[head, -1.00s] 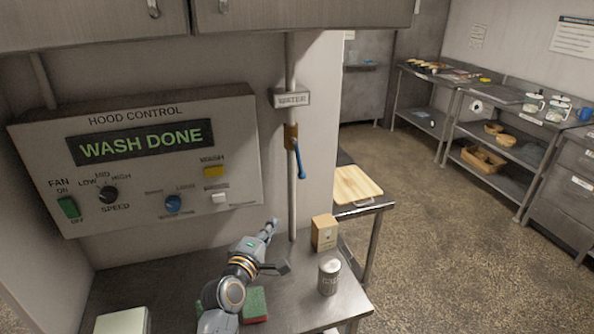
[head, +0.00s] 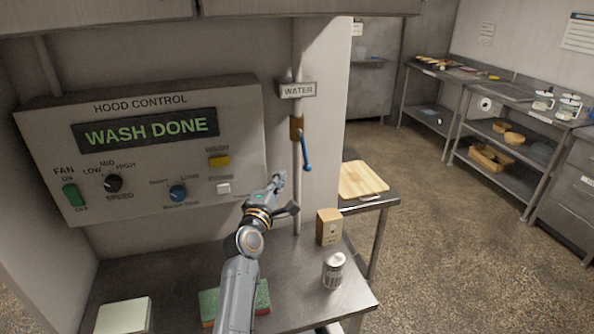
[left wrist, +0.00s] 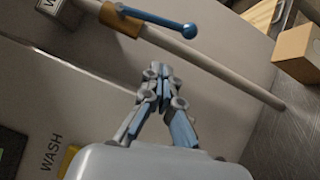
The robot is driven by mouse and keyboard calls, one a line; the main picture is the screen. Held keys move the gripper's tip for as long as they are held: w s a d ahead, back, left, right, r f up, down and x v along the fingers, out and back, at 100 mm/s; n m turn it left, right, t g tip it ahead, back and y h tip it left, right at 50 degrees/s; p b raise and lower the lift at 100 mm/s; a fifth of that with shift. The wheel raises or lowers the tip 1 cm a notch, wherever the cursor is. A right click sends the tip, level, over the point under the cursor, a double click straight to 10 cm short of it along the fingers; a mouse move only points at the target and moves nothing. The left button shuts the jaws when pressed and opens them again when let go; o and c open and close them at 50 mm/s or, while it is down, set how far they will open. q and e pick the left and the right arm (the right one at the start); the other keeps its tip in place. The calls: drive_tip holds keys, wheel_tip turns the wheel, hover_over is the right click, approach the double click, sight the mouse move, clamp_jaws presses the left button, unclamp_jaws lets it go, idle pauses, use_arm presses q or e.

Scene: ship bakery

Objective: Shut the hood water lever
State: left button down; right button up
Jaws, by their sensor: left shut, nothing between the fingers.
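The hood water lever (head: 305,152) is a blue handle on a brass valve (head: 296,128) on the vertical pipe, below the WATER sign (head: 297,90). In the head view it hangs down along the pipe, tilted a little to the right. In the left wrist view the blue lever (left wrist: 160,21) with its rounded end lies at the top, beyond the fingers. My left gripper (head: 279,177) is shut and empty, below and left of the lever, apart from it. Its closed fingers also show in the left wrist view (left wrist: 153,75). My right gripper is not in view.
The hood control panel (head: 145,200) reads WASH DONE, left of the pipe. On the steel counter (head: 175,275) are a sponge (head: 262,298), a can (head: 333,270), a small box (head: 328,227) and a pale block (head: 122,315). A cutting board (head: 363,180) lies farther right.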

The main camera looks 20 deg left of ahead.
sight(303, 151)
use_arm(q)
drive_tip(key=w+d+r+b, duration=0.1)
drive_tip(key=w+d, duration=0.1)
drive_tip(key=w, duration=0.4)
drive_tip(key=shift+w+d+b, duration=0.3)
drive_tip(key=shift+w+d, duration=0.05)
drive_tip(key=shift+d, duration=0.05)
